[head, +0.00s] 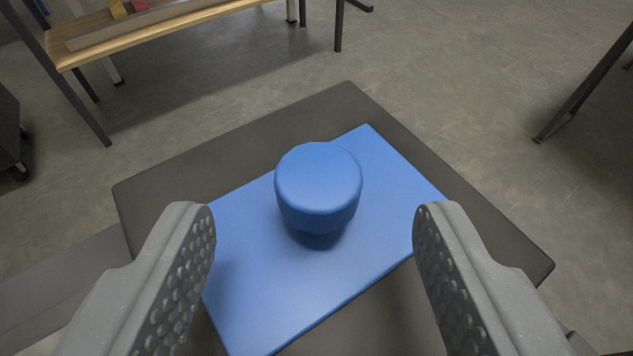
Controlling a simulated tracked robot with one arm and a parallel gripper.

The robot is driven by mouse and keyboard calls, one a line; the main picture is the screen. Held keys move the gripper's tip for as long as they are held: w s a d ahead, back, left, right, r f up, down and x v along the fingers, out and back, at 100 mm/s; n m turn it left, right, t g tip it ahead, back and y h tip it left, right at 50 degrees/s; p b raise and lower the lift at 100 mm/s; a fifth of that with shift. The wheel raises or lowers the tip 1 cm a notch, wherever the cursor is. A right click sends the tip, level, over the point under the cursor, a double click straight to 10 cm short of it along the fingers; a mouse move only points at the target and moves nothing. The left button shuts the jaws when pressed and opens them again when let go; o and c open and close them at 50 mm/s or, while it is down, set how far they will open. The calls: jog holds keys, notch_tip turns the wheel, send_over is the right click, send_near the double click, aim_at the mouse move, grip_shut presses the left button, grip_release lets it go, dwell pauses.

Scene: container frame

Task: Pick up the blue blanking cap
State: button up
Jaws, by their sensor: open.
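The blue blanking cap (318,188) is a short round piece with a smooth, rounded top. It stands upright on a flat blue mat (270,290), near the middle of the head view. My gripper (316,215) is open, with one grey dimpled finger on the left and one on the right. The cap appears between the fingertips and a little beyond them, with a clear gap on both sides. Nothing is held. The cap's lower edge is in shadow.
The mat lies on a dark grey platform (160,205) with free room around the cap. Beyond it is open grey floor (440,70). A wooden bench (60,50) with dark legs stands at the back left. A dark leg (590,85) stands at the right.

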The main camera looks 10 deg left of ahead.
aim_at(318, 223)
jog(key=x, duration=0.2)
jog(key=f+b+x, duration=0.1)
jog(key=x, duration=0.1)
jog(key=shift+s+d, duration=0.1)
jog(key=shift+w+b, duration=0.3)
jog(key=shift+w, duration=0.3)
jog(key=c, duration=1.1)
